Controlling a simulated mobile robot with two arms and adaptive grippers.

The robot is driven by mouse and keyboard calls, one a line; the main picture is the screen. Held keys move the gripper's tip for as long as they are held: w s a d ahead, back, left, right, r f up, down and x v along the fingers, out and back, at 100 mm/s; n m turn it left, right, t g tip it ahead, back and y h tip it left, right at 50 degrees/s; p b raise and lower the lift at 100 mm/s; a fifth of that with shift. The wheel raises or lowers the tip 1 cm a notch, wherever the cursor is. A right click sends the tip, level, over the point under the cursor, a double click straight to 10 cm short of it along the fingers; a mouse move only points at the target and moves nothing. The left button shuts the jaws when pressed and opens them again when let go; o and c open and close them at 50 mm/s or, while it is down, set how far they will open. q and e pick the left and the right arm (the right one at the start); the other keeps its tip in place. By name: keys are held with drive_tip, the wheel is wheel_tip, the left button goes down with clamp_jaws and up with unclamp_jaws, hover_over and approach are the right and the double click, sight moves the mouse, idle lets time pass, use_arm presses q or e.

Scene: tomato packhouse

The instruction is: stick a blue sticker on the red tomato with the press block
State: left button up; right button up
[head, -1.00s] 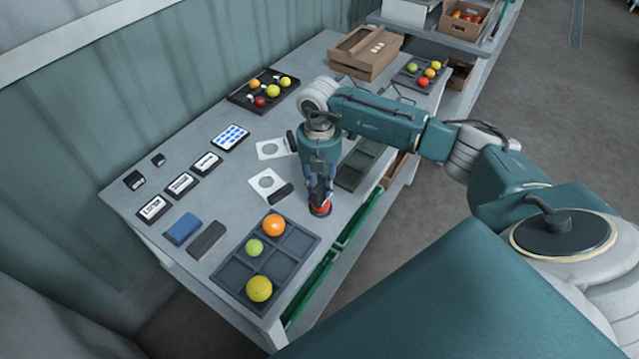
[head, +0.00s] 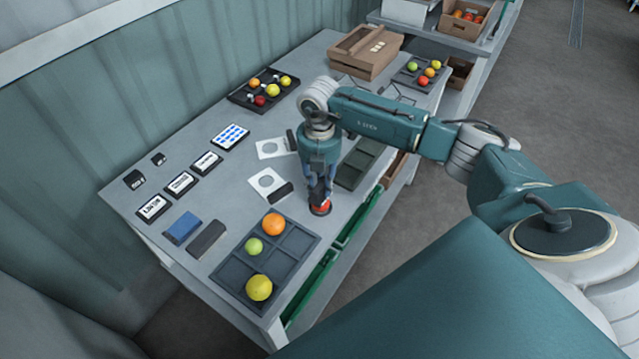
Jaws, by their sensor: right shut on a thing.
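My right gripper (head: 320,200) points down over the front part of the table, shut on a round red thing that looks like the red tomato (head: 321,209). The fingers hide much of it, and a dark rim shows around its lower edge. A sheet of blue stickers (head: 231,137) lies at the back left of the table. A blue block (head: 183,228) and a dark grey block (head: 206,240) lie side by side at the front left; I cannot tell which block is the press block. My left gripper is not in view.
A compartment tray (head: 287,262) holds orange, green and yellow tomatoes. White cards (head: 254,184) with grey circles lie left of the gripper. Labelled pads (head: 181,184), a black fruit tray (head: 240,97) and a brown box (head: 352,63) stand further back. An empty dark tray (head: 353,172) is beside my arm.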

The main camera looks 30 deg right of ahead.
drive_tip(key=shift+r+p, duration=2.5)
drive_tip(key=shift+r, duration=1)
